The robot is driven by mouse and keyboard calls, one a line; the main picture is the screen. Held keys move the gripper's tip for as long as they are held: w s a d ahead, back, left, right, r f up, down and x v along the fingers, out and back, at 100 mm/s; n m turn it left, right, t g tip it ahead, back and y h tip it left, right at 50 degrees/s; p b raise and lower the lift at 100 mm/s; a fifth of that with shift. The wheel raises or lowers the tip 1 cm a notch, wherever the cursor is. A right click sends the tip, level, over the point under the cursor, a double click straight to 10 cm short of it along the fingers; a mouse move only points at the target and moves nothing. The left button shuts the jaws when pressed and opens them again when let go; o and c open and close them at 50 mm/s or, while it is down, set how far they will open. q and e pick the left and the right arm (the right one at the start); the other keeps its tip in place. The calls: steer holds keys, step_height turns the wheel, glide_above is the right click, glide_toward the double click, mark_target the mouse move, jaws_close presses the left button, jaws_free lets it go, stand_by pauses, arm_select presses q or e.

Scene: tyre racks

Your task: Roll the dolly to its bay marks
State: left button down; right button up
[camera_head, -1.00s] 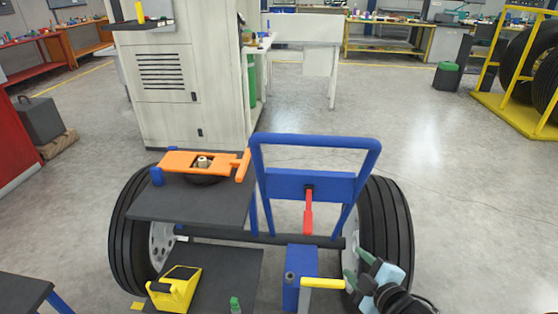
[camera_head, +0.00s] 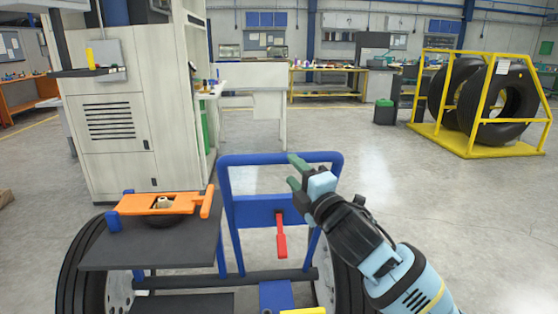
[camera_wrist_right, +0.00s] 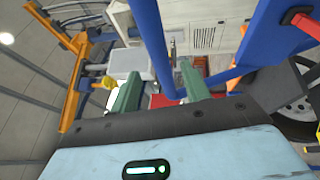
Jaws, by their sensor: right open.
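The dolly's blue handle frame (camera_head: 232,210) stands upright in front of me, with a red lever (camera_head: 281,238) on its crosspiece. A wheel with a black tyre (camera_head: 78,270) shows at the left, and another at the right is partly hidden by my arm. My right gripper (camera_head: 294,172) is open near the top bar of the handle, right of its middle. In the right wrist view, a blue bar (camera_wrist_right: 153,40) shows between the two green fingers; whether they touch it, I cannot tell. My left gripper is out of view. I see no bay marks near the dolly.
A black shelf (camera_head: 150,245) at the left carries an orange tool (camera_head: 165,203). A grey cabinet (camera_head: 120,130) stands behind it. A yellow rack (camera_head: 480,145) with large tyres stands at the back right. The floor between is clear, with a dark bin (camera_head: 384,112) farther back.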

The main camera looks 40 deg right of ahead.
mark_target(284, 162)
steer(key=x, duration=0.6)
steer(key=shift+w, duration=0.35)
jaws_close()
